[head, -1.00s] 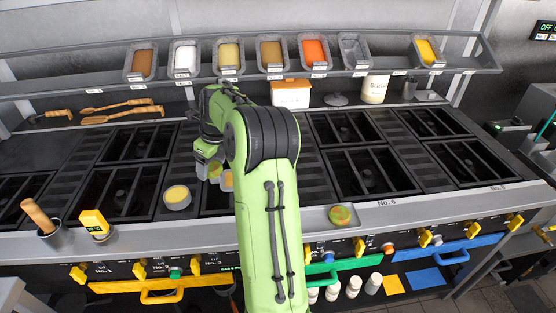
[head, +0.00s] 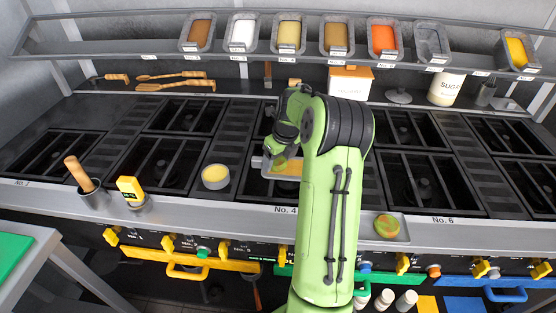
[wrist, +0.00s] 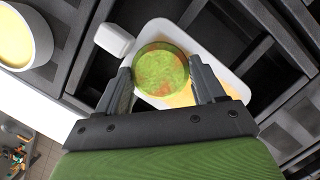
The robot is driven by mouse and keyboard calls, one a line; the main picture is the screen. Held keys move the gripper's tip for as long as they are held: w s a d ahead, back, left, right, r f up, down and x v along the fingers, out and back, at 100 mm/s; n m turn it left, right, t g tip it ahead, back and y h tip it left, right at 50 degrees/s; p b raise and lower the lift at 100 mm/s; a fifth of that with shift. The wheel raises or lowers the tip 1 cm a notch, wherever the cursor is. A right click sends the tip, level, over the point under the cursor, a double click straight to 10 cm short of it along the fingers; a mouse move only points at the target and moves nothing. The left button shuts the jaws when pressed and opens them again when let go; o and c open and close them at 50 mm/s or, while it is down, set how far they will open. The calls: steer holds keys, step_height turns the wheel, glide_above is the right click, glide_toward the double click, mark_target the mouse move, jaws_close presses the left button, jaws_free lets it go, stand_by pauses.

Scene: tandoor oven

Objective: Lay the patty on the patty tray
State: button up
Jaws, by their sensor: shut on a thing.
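A round green patty (wrist: 162,68) with orange-brown patches sits between my fingers in the wrist view. My gripper (wrist: 162,82) is shut on it. Under the patty is a pale rectangular tray (wrist: 239,60) with a yellow-orange area and a pale block at its left. I cannot tell whether patty and tray touch. In the head view my gripper (head: 284,150), the patty (head: 279,163) and this tray (head: 257,163) are over the burner bay above label No. 4, partly hidden by my arm.
A round bowl of yellow contents (head: 215,177) stands left of my gripper. A pot with a wooden handle (head: 92,195) and a yellow item (head: 131,188) are farther left. A shelf of spice pans (head: 290,33) spans the back. Black burner grates fill the counter.

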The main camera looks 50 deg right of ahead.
steer(key=shift+f, duration=0.1)
steer(key=o, duration=1.1)
steer(key=shift+o, duration=0.2)
